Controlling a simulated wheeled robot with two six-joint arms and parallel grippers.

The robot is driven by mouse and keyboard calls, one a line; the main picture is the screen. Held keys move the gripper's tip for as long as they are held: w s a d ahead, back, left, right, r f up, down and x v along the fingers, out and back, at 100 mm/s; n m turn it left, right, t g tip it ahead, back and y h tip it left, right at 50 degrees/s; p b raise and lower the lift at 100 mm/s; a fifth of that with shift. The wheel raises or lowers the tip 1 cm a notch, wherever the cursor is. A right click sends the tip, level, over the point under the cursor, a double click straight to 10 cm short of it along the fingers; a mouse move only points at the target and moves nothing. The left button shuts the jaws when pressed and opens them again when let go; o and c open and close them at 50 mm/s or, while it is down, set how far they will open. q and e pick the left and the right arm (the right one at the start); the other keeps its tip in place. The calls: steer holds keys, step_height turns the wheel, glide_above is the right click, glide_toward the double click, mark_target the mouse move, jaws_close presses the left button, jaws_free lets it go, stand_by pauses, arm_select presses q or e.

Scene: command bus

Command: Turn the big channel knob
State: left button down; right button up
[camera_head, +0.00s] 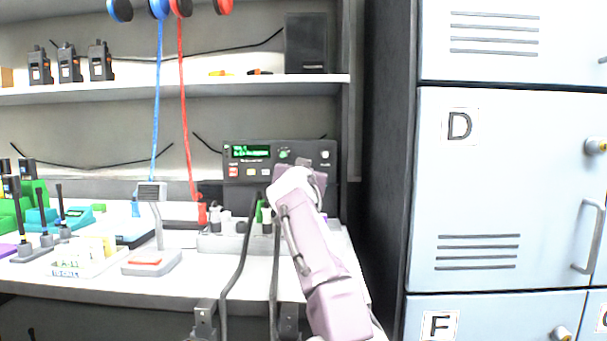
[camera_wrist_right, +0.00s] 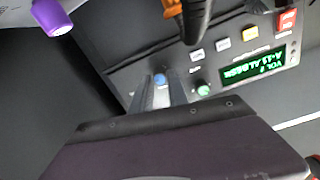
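The radio (camera_head: 255,170) is a dark box with a green display on the desk under the shelf. It shows upside down in the right wrist view, with its lit display (camera_wrist_right: 252,72). My right gripper (camera_head: 302,166) is in front of the right half of its face and hides part of it. In the right wrist view its two grey fingers (camera_wrist_right: 160,88) stand apart, pointing at the panel. A blue-topped round part (camera_wrist_right: 160,80), perhaps the channel knob, shows between the fingertips; contact cannot be made out. A small green knob (camera_wrist_right: 203,89) lies beside them. My left gripper is not in view.
An orange-and-black item (camera_wrist_right: 188,18) and a purple-capped item (camera_wrist_right: 52,16) are near the gripper. Lockers (camera_head: 500,190) stand at right. Red and blue cords hang at left.

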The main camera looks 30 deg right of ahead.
steer(key=o, duration=0.4)
steer(key=b+v, duration=0.3)
steer(key=v, duration=0.6)
steer(key=shift+f+b, duration=0.1)
steer(key=shift+b, duration=0.3)
